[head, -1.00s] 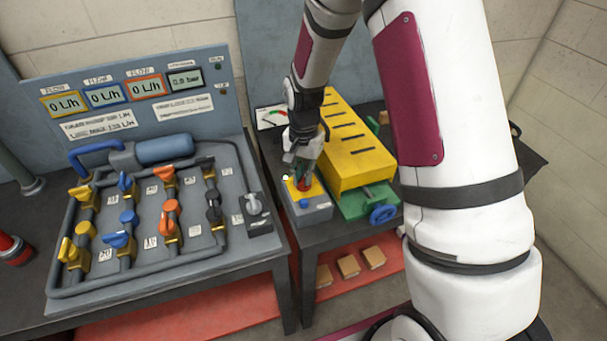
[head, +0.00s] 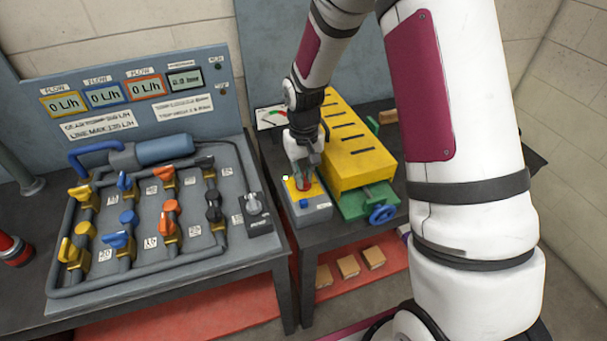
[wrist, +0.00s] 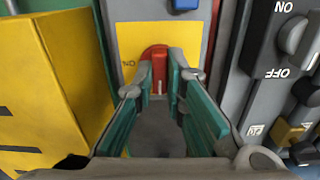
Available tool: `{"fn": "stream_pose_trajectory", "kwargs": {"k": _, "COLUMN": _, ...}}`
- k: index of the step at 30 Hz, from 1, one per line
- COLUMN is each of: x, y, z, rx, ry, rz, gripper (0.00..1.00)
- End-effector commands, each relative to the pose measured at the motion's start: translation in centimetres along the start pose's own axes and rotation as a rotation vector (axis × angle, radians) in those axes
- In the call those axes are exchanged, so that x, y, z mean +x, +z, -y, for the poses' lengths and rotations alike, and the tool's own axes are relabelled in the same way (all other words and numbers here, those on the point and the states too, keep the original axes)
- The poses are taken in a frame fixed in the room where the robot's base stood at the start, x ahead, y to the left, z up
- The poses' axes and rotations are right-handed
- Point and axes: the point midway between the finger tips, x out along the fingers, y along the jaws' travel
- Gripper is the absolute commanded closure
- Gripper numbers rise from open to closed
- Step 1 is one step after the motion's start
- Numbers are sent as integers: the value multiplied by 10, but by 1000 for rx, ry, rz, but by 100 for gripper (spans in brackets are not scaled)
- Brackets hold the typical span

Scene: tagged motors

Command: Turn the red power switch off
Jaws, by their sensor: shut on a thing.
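The red power switch (wrist: 154,58) sits on a yellow plate (wrist: 136,36) of a grey box; in the head view it is a small red shape (head: 304,184). A pale mark on the switch points down toward my gripper in the wrist view. An upside-down ON label (wrist: 128,65) is left of it there. My gripper (wrist: 161,84) has teal-sided fingers on both sides of the switch and is shut on it. In the head view my gripper (head: 303,170) reaches down onto the box. The fingers hide part of the switch and plate.
A blue button (head: 305,203) is on the same box. A yellow slotted cover (head: 350,145) stands close on the right, with a blue handwheel (head: 383,214). A pipe panel (head: 235,240) with several valves and a grey ON/OFF knob (head: 253,205) lies left.

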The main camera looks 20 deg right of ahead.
Motion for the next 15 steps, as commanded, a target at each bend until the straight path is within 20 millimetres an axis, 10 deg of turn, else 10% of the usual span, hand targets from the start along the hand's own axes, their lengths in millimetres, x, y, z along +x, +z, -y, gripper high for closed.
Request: {"fn": "stream_pose_trajectory", "kwargs": {"k": 15, "x": -1, "y": -1, "z": 0, "rx": -42, "ry": 0, "rz": -3, "gripper": 100}}
